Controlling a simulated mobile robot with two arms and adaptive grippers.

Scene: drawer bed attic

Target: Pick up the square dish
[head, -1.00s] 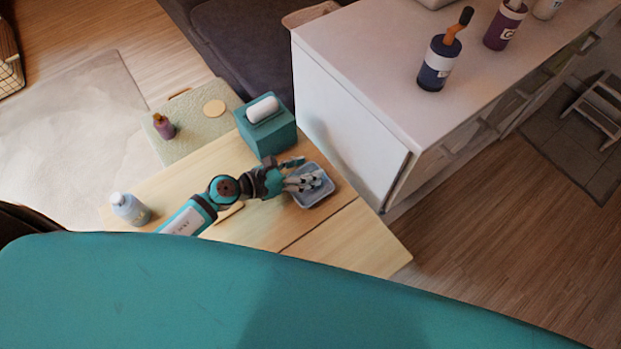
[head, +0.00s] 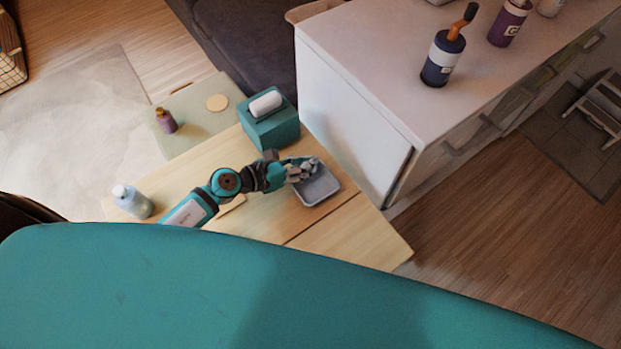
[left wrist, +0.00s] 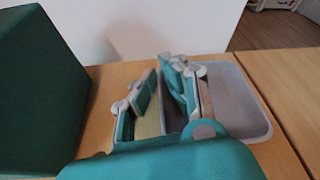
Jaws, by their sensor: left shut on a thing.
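The square dish (head: 320,188) is a shallow grey tray with rounded corners, at the right part of the wooden table in the head view. It also shows in the left wrist view (left wrist: 242,108), right of the fingers. My left gripper (head: 301,171) is at the dish's upper-left side and is shut on its near wall; in the left wrist view the fingers (left wrist: 164,108) stand on either side of that wall. The fingers hide part of the rim. I cannot tell whether the dish is clear of the table. My right gripper is not in view.
A teal tissue box (head: 272,130) stands close behind the left gripper. A pale bottle (head: 133,203) stands at the table's left. A white cabinet (head: 350,110) rises just beyond the table. The table (head: 350,232) is clear in front of the dish.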

